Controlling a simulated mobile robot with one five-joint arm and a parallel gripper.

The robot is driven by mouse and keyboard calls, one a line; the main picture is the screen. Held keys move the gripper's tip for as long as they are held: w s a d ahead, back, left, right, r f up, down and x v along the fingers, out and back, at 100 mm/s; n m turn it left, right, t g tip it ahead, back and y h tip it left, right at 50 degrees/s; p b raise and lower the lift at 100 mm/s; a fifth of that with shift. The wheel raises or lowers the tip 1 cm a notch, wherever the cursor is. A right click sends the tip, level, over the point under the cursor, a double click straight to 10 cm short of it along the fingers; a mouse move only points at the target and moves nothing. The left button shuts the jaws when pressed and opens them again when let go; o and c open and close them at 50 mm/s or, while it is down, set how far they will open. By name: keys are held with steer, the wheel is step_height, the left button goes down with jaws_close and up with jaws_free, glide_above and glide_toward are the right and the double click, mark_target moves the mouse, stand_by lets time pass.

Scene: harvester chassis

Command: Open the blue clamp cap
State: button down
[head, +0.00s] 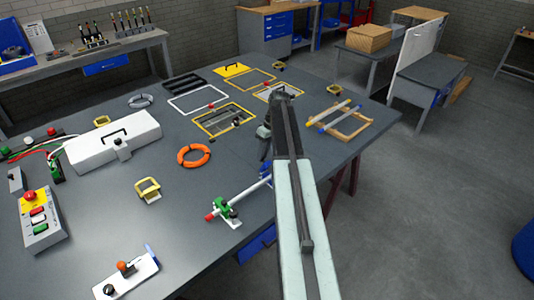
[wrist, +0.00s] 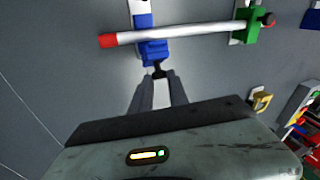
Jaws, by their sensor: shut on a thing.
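The blue clamp (wrist: 152,53) shows in the wrist view at the top centre, with blue parts on both sides of a white pipe (wrist: 190,33). The pipe crosses between them and looks uncovered there. A small black knob (wrist: 158,70) sticks out from the lower blue part, toward me. My gripper (wrist: 160,77) has its two fingers around this knob and is shut on it. In the head view a bit of the blue clamp (head: 266,169) shows beside my gripper (head: 265,150); my arm hides the rest.
A green clamp (wrist: 246,22) holds the pipe farther right in the wrist view. In the head view, an orange ring (head: 194,155), yellow brackets (head: 148,190) and a wooden frame (head: 340,121) lie on the grey table (head: 115,215). The surface around the pipe is mostly clear.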

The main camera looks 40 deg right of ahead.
steer(key=shift+w+f+g+b, duration=0.2)
steer(key=shift+w+g+b, duration=0.05)
steer(key=shift+w+g, duration=0.4)
steer(key=shift+w+f+g+b, duration=0.15)
steer(key=shift+w+g+b, duration=0.05)
steer(key=shift+w+g, duration=0.4)
steer(key=shift+a+m, duration=0.1)
steer(key=shift+m, duration=0.2)
steer(key=c, duration=1.3)
jaws_free()
steer(key=shift+o, duration=0.2)
steer(key=p+v, duration=0.7)
steer(key=shift+r, duration=0.4)
steer(key=shift+w, duration=0.15)
